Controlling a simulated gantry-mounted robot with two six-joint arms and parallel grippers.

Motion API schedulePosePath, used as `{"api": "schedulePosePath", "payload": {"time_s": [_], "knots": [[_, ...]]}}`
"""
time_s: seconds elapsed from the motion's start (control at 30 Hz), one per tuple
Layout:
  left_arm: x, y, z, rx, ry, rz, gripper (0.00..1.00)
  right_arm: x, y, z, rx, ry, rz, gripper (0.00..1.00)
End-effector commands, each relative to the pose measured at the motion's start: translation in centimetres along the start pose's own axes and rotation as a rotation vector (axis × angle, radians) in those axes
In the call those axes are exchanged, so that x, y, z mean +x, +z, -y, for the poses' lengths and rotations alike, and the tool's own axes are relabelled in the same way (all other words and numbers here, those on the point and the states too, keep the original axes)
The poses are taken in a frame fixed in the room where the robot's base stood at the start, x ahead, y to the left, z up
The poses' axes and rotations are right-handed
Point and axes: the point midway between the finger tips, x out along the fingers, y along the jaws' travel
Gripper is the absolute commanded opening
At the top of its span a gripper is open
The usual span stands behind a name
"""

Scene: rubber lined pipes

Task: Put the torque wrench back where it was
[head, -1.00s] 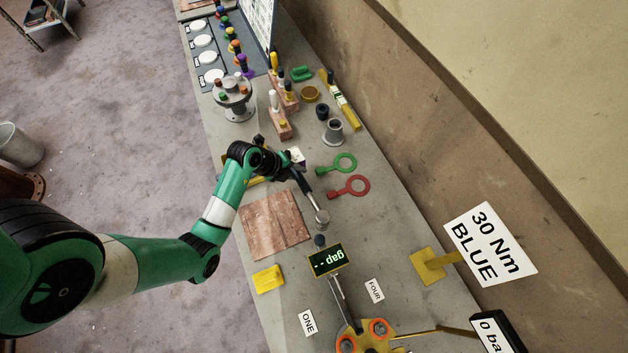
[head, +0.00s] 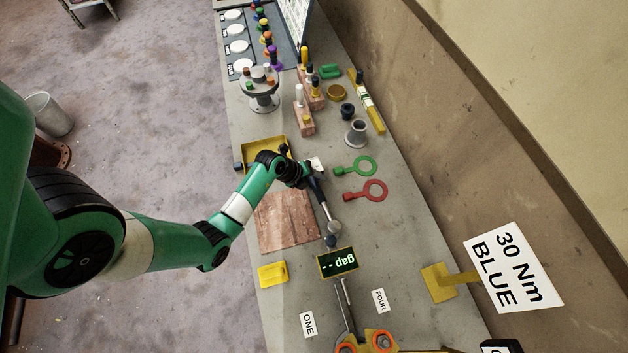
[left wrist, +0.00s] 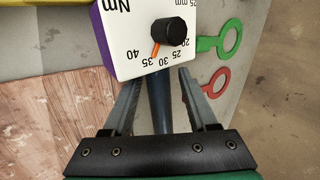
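My left gripper (head: 305,175) is over the wrench's rear end. In the left wrist view the gripper (left wrist: 161,80) is open, with a gap on each side of the shaft. A white dial box (left wrist: 150,45) with purple sides, marked Nm, covers the shaft's far end; I cannot tell whether they are joined. My right gripper is out of view.
A yellow tray (head: 262,142) lies behind my left wrist. A brown board (head: 285,222) lies in front of it. Green (head: 360,165) and red (head: 370,190) ring tools lie to the right.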

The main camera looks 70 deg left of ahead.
Motion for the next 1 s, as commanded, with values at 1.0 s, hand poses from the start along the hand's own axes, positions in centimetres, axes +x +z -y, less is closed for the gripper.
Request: {"api": "schedulePosePath", "payload": {"time_s": [1.0], "knots": [[-11.1, -0.2, -0.1, -0.001, -0.001, 0.001, 0.63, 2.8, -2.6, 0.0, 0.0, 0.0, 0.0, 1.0]]}}
